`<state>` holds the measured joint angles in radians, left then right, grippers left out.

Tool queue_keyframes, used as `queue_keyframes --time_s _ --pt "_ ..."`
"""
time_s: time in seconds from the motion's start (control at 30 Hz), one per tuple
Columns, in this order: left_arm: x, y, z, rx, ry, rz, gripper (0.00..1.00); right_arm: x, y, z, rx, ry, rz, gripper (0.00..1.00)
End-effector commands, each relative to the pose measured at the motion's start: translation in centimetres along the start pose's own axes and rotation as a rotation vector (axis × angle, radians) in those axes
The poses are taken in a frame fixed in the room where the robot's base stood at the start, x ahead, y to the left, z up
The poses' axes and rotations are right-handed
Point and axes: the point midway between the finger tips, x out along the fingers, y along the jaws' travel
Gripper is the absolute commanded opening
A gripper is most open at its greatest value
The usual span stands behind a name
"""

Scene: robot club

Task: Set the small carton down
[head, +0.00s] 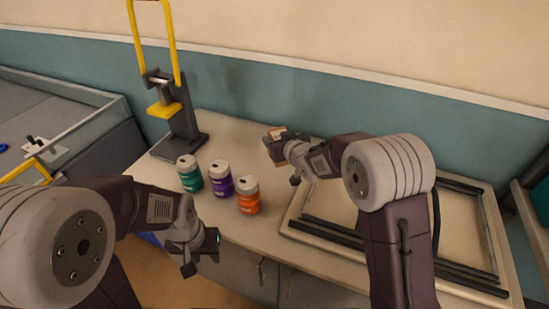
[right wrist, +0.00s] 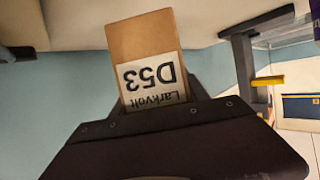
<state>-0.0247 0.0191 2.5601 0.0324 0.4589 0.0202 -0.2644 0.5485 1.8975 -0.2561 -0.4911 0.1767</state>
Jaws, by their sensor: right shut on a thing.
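The small carton (right wrist: 143,48) is brown cardboard with a white label reading "Larkvolt D53", which appears upside down in the right wrist view. My right gripper (right wrist: 155,108) is shut on it. In the head view the carton (head: 274,133) shows small at the tip of my right gripper (head: 276,146), over the back part of the worktable (head: 232,133). Whether its underside touches the tabletop cannot be told. My left gripper (head: 214,241) hangs low at the table's front edge with nothing visible in it; its finger gap is unclear.
Teal (head: 190,174), purple (head: 221,179) and orange (head: 248,195) cans stand in a row left of the carton. A press with a yellow handle (head: 183,125) stands at the back left. A dark-railed frame (head: 395,249) lies on the right. Tabletop behind the cans is clear.

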Motion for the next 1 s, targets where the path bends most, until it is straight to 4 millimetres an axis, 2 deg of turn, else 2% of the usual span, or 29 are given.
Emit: queue_keyframes --time_s 0.1,0.27,0.37,0.5,0.9,0.93,1.0 --pt "0.4 0.0 0.0 0.000 0.000 0.000 0.36 0.8 -1.4 0.5 0.000 0.003 -0.001 0.03" --pt "0.4 0.0 0.0 0.000 0.000 0.000 0.36 1.0 -1.6 0.6 0.000 0.003 0.001 0.03" --pt "0.8 0.0 0.1 0.000 0.000 0.000 0.36 1.4 -1.6 1.7 0.001 0.001 0.001 0.03" --pt "1.6 0.0 0.2 0.000 0.000 0.000 0.36 2.4 -1.6 4.2 0.001 0.000 0.002 0.03" --pt "2.0 0.0 0.2 0.000 0.000 0.000 0.36 2.7 -1.6 4.7 0.001 0.004 0.002 0.03" --pt "1.9 0.0 0.2 0.000 0.000 0.000 0.36 2.6 -1.6 4.6 0.001 0.002 0.002 0.61" --pt "1.8 0.0 0.2 0.000 0.000 0.000 0.36 2.6 -1.6 4.6 0.001 0.002 0.001 0.74"
